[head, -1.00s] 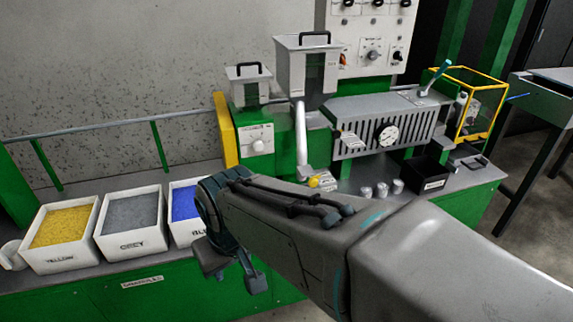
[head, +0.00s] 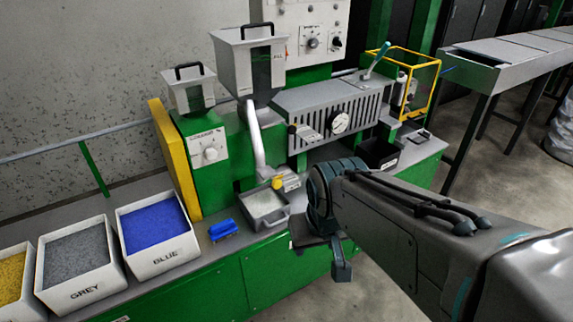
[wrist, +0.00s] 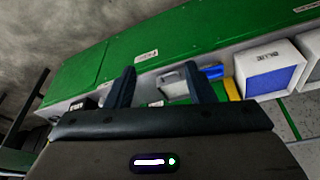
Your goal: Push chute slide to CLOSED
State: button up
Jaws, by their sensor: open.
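The white chute (head: 258,140) runs down from the large hopper (head: 247,62) at the middle of the bench in the head view. At its foot is a small yellow knob (head: 278,182), which I take to be on the slide; its position is too small to tell. A grey metal pan (head: 264,208) sits below the chute's foot. My gripper (head: 322,256) is open and empty, in front of the bench edge, right of and nearer than the pan. In the wrist view, the pan (wrist: 172,82) shows between the fingers of my gripper (wrist: 162,86).
A blue object (head: 223,230) lies left of the pan. White bins of blue (head: 160,248), grey (head: 75,265) and yellow granules stand farther left. A black bin (head: 379,156) and a yellow-framed guard (head: 418,85) are to the right. Open floor lies in front of the bench.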

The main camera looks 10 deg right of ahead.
jog(key=w+d+f+t+h+b, duration=0.1)
jog(key=w+d+f+t+b, duration=0.3)
jog(key=w, duration=0.4)
jog(key=w+d+f+t+b, duration=0.3)
jog(key=w+f+b, duration=0.2)
jog(key=w, duration=0.3)
jog(key=n+t+y+b, duration=0.4)
jog(key=t+y+b, duration=0.3)
jog(key=b, duration=0.2)
send_near(278, 185)
jog(key=x, duration=1)
jog(key=shift+w+a, duration=0.1)
jog(key=shift+w, duration=0.2)
